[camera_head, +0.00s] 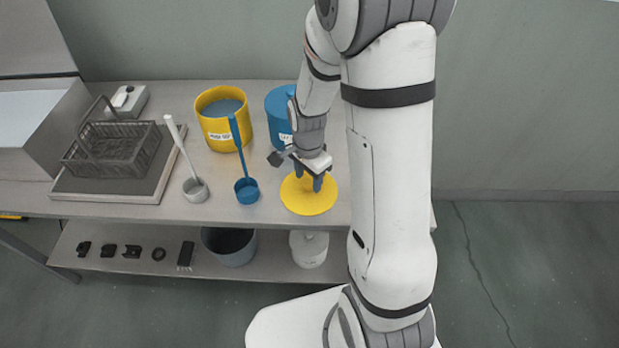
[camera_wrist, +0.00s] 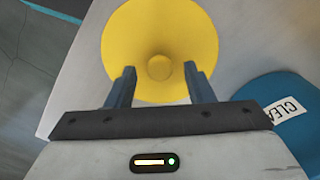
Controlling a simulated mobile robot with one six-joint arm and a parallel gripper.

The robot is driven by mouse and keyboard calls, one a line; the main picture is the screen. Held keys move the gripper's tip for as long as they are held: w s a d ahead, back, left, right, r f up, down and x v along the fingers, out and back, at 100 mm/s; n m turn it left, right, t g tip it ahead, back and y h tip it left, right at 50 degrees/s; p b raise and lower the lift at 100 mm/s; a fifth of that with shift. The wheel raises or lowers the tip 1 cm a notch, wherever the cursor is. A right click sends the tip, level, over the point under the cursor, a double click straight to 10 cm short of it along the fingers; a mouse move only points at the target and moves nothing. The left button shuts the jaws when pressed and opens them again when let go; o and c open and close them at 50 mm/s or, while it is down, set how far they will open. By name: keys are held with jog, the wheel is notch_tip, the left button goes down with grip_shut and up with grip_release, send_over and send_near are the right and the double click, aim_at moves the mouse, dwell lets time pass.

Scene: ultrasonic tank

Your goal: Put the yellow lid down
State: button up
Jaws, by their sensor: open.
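The yellow lid (camera_head: 309,202) is a round disc lying flat on the metal table, near its front edge. In the wrist view the yellow lid (camera_wrist: 160,30) shows a round knob (camera_wrist: 160,67) at its middle. My gripper (camera_head: 312,184) is above the lid, pointing down at it. In the wrist view my gripper (camera_wrist: 157,72) is open, with one blue-grey finger on each side of the knob and gaps between. I cannot tell whether the fingertips touch the lid.
A yellow tub (camera_head: 222,140) stands open with liquid inside. A blue tub (camera_head: 275,130) stands behind my gripper, partly hidden. A blue ladle (camera_head: 247,195) and a grey ladle (camera_head: 196,193) stand left of the lid. A dark wire basket (camera_head: 110,150) sits farther left.

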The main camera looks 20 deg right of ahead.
aim_at(308, 184)
notch_tip(308, 184, up, 10)
jog(key=r, duration=0.1)
jog(key=s+r+n+t, duration=0.1)
jog(key=s+r+n, duration=0.3)
jog(key=s+n, duration=0.2)
jog(key=s+r+n+t, duration=0.1)
jog(key=s+r+n, duration=0.3)
jog(key=s+n, duration=0.2)
jog(key=shift+s+d+r+n+t, duration=0.2)
jog(key=shift+s+r+n+t, duration=0.15)
jog(key=shift+s, duration=0.8)
